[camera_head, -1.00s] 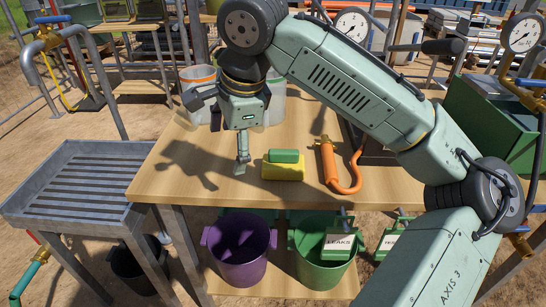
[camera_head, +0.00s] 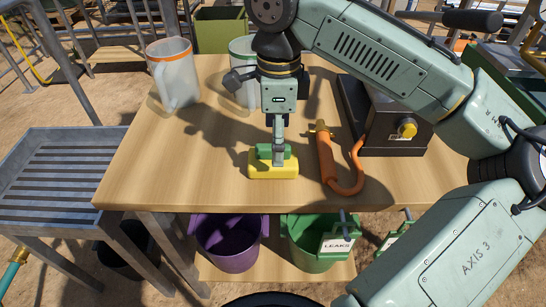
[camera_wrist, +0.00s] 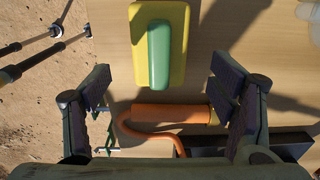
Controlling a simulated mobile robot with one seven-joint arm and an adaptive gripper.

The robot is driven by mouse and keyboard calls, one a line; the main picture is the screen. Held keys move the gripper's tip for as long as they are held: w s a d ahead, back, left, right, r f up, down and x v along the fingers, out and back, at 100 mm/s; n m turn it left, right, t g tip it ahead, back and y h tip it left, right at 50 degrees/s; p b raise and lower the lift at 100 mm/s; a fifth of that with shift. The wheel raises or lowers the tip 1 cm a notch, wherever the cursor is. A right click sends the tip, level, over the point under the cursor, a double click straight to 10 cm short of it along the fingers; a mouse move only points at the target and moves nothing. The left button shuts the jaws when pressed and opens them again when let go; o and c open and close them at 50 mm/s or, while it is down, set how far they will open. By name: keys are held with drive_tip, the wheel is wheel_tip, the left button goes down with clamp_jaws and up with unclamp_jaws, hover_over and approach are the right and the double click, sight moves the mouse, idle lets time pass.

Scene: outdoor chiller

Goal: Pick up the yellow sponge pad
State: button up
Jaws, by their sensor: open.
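The yellow sponge pad (camera_head: 262,171) lies flat on the wooden table near its front edge, with a green block-shaped grip (camera_head: 290,152) on top. In the wrist view the yellow sponge pad (camera_wrist: 183,75) is at the top centre, and the green strip (camera_wrist: 159,55) runs along its middle. My gripper (camera_head: 278,163) hangs above the pad in the head view and partly hides it. In the wrist view my gripper (camera_wrist: 170,88) is open, its fingers wide apart with nothing held. The pad lies ahead of the fingers; contact cannot be told.
An orange cylinder with a hose (camera_head: 326,158) lies just right of the pad. A dark box with a yellow knob (camera_head: 385,130) stands behind it. A clear orange-rimmed jug (camera_head: 173,80) is at the back left. The table (camera_head: 150,170) is clear left of the pad.

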drive_tip(key=shift+a+f+p, duration=0.2)
drive_tip(key=shift+f+p, duration=0.1)
drive_tip(key=shift+f, duration=1)
drive_tip(key=shift+a+f+p, duration=0.2)
drive_tip(key=shift+f+p, duration=0.05)
drive_tip(key=shift+f, duration=1.05)
drive_tip(key=shift+c, duration=0.2)
drive_tip(key=c, duration=1.3)
drive_tip(key=shift+r, duration=0.1)
drive_tip(key=shift+r, duration=0.45)
wheel_tip(320, 180, up, 2)
drive_tip(key=shift+r+b, duration=0.1)
drive_tip(key=shift+b, duration=0.35)
drive_tip(key=s+b, duration=0.1)
drive_tip(key=s, duration=0.4)
drive_tip(key=s+r+b, duration=0.1)
drive_tip(key=s, duration=1)
drive_tip(key=shift+a+r+b, duration=0.2)
drive_tip(key=shift+r+b, duration=0.2)
